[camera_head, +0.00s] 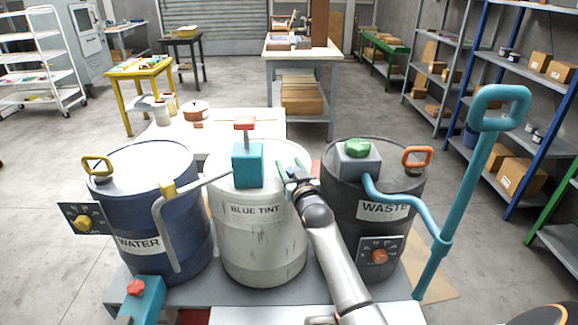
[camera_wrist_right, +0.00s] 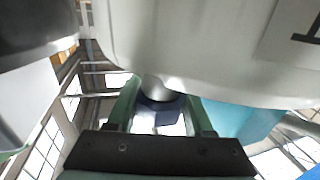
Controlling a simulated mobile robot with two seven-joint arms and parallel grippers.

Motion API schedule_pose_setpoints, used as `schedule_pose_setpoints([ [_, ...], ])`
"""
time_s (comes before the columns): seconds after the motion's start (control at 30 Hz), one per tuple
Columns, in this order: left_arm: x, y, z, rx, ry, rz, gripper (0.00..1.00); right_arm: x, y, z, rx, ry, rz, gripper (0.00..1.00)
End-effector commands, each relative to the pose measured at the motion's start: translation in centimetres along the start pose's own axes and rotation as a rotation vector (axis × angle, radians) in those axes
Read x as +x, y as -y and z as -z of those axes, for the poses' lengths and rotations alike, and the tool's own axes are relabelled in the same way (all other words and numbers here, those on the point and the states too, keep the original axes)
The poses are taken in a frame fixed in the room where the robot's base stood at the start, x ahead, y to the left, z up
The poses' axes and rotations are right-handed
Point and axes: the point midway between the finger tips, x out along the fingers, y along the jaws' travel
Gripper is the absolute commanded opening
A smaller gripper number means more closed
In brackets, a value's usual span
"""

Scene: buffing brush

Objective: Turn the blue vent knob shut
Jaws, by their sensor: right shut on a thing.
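The white drum (camera_head: 258,235) labelled BLUE TINT stands between the blue WATER drum and the dark WASTE drum. My right gripper (camera_head: 292,177) is at the right side of its top rim, with the arm reaching up from below. In the right wrist view its two green fingers (camera_wrist_right: 158,98) stand on both sides of a small dark-blue part (camera_wrist_right: 160,106), which looks like the blue vent knob, close to the white drum wall. The gripper is shut on it. In the head view the gripper mostly hides the knob, and its turn angle cannot be told. My left gripper is not in view.
A teal block (camera_head: 248,165) with a red handle stands on the white drum, close left of my gripper. The WASTE drum (camera_head: 350,205) is close right, with a teal hose and tall pump handle (camera_head: 478,165). The WATER drum (camera_head: 150,205) is left.

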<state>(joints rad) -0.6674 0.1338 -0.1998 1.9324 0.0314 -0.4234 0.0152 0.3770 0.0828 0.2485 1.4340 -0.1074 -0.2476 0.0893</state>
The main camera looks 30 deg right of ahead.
Motion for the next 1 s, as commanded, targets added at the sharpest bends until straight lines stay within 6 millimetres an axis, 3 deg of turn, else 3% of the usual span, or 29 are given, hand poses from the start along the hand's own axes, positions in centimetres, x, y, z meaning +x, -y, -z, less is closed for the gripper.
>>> schedule_pose_setpoints([
  [0.5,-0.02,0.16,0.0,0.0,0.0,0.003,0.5,0.01,-0.24,0.2,-0.001,-0.001,-0.054,0.0],
  [0.53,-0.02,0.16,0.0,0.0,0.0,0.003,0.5,0.01,-0.24,0.19,-0.001,-0.001,-0.054,0.52],
  [0.8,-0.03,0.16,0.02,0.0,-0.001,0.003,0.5,-0.01,-0.21,0.12,-0.001,0.001,-0.054,0.81],
  [1.0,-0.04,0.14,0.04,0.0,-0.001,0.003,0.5,-0.02,-0.2,0.07,-0.002,0.002,-0.053,0.81],
])
